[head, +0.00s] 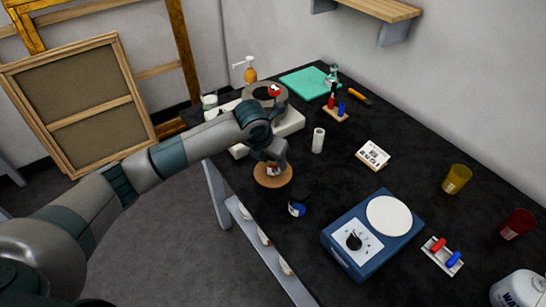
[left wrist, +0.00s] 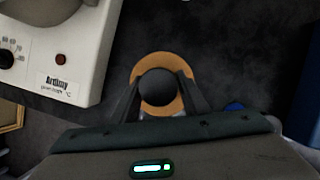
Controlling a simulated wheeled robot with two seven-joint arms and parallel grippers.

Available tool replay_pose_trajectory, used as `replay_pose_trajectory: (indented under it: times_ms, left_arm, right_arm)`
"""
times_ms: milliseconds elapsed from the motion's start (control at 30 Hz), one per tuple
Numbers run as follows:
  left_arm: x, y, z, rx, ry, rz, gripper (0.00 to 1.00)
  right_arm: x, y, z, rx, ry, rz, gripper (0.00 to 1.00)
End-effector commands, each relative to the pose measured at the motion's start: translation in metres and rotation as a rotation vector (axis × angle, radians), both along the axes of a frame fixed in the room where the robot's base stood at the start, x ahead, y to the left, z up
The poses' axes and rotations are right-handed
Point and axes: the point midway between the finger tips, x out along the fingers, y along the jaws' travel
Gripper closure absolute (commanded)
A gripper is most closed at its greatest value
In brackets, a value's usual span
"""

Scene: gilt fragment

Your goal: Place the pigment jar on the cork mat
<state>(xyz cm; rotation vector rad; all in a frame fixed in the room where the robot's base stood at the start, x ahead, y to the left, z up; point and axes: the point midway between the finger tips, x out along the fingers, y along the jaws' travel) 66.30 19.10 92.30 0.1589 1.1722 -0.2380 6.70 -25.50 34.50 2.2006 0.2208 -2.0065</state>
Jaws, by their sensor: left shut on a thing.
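The round cork mat (head: 259,178) lies on the dark table near its left edge; it also shows in the left wrist view (left wrist: 160,60). My left gripper (head: 273,166) is over the mat, pointing down, with its fingers closed on a small jar (head: 272,172) with a red and white label. In the left wrist view the jar's round dark lid (left wrist: 158,86) sits between the two fingers, over the cork. I cannot tell whether the jar touches the mat. A second small jar, blue with a dark lid (head: 297,209), stands in front of the mat. My right gripper is not in view.
A white device (head: 291,121) with a grey ring stands behind the mat. A blue device (head: 345,265) with a white disc is at front right. A white cylinder (head: 318,141) and a small white card box (head: 373,155) stand right of the mat. Table between them is clear.

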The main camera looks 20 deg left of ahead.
Motion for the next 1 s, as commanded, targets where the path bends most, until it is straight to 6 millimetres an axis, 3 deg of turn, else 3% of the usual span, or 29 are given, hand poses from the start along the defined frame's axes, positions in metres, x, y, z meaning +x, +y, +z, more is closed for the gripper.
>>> replay_pose_trajectory:
  times_ms: [433,467,533,1000]
  left_arm:
    - [0.0005,0.0001,-0.0062,-0.001,-0.002,0.0,0.85]
    - [0.0003,0.0001,-0.0062,0.0,-0.001,0.0,0.56]
    - [0.0003,0.0002,-0.0051,0.0,-0.001,0.0,0.4]
    - [0.0004,0.0002,-0.0005,0.001,-0.001,0.0,0.4]
  right_arm:
    - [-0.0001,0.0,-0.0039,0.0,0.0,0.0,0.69]
    - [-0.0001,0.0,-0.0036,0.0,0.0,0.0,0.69]
    - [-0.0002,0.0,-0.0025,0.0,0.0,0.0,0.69]
    - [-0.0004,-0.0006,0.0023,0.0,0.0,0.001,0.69]
